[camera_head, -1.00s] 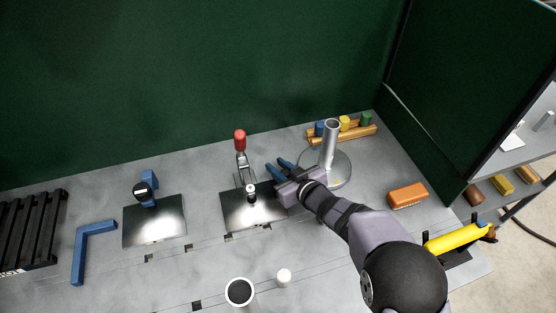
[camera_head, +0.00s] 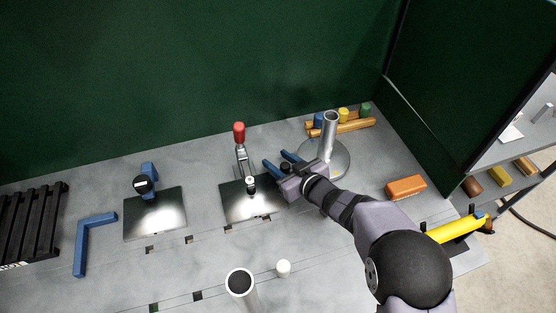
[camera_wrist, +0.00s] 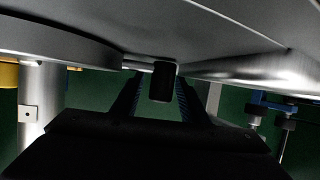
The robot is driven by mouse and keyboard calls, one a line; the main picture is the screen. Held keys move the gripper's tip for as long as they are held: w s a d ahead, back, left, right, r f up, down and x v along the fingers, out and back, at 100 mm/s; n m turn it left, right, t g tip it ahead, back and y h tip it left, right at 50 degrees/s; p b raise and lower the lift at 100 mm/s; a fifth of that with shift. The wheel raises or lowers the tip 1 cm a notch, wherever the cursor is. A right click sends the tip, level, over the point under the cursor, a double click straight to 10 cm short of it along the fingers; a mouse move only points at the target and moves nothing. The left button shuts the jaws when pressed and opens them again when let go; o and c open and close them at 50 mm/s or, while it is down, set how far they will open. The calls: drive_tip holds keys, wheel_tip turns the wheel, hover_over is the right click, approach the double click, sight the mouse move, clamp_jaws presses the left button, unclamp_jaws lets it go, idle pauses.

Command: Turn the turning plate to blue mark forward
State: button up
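The turning plate (camera_head: 343,150) is a round grey metal disc at the back right of the bench, with an upright metal tube (camera_head: 329,135) on it. Its underside or rim shows at the left in the wrist view (camera_wrist: 50,45). A thin rod runs from the disc's side to a black knob (camera_head: 286,167). My gripper (camera_head: 277,161), with blue fingers, is at the plate's left. Its fingers are apart on both sides of the knob, which shows between them in the wrist view (camera_wrist: 162,82) with gaps at each side. I cannot make out a blue mark.
A red-handled clamp (camera_head: 240,147) stands on a shiny plate (camera_head: 235,205) just left of my gripper. Wooden bars (camera_head: 350,128) with coloured cylinders lie behind the turning plate. An orange block (camera_head: 405,187) lies right. A white tube (camera_head: 241,286) and small white cylinder (camera_head: 283,268) stand in front.

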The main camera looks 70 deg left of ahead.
sight(289, 170)
drive_tip(key=shift+b+v, duration=0.7)
drive_tip(key=shift+v, duration=2.7)
drive_tip(key=shift+c, duration=0.6)
drive_tip(key=shift+c, duration=0.8)
drive_tip(key=shift+w+d+r+n+g, duration=0.2)
drive_tip(key=shift+w+r+n+g, duration=0.2)
drive_tip(key=shift+w+n+g, duration=0.25)
drive_tip(key=shift+w+d+r+n+g+h+b, duration=0.1)
drive_tip(key=shift+w+d+n+g+h+b, duration=0.3)
drive_tip(key=shift+w+d+n+g, duration=0.6)
drive_tip(key=shift+w+d+h, duration=0.3)
drive_tip(key=shift+d+h, duration=0.2)
drive_tip(key=shift+d, duration=0.3)
drive_tip(key=shift+g, duration=0.25)
drive_tip(key=shift+p+x, duration=0.75)
drive_tip(key=shift+x, duration=2.95)
clamp_jaws()
